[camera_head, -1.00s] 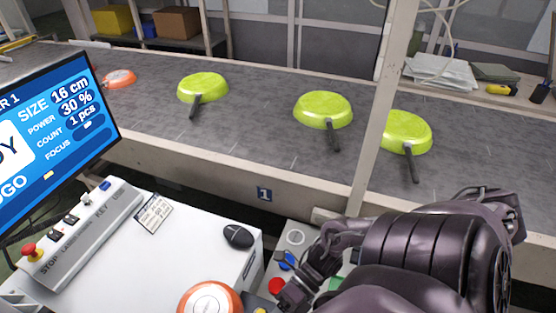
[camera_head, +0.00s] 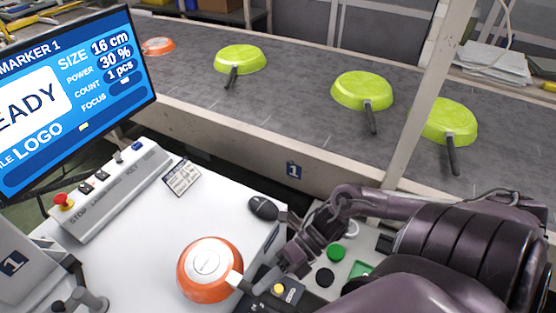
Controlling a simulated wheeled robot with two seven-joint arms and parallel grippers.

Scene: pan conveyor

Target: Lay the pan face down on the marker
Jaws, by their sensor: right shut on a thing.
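The orange pan (camera_head: 209,268) shows at the lower middle with its pale round base facing up, so it is face down. It is over the white worktop (camera_head: 140,250); I cannot tell whether it touches it. Its handle points right, toward my right gripper (camera_head: 246,283), which is shut on the handle. The fingertips are small and partly hidden. The marker's screen (camera_head: 75,95) at the left reads "MARKER 1" and READY, with size 16 cm. A grey marker part (camera_head: 35,260) labelled 1 stands at the lower left. My left gripper is out of view.
A control strip with a red stop button (camera_head: 62,200), a label card (camera_head: 182,177) and a black mouse (camera_head: 263,208) lie on the worktop. Behind, a grey conveyor (camera_head: 300,95) carries green pans (camera_head: 362,90) and another orange pan (camera_head: 158,46). A post (camera_head: 428,100) rises at the right.

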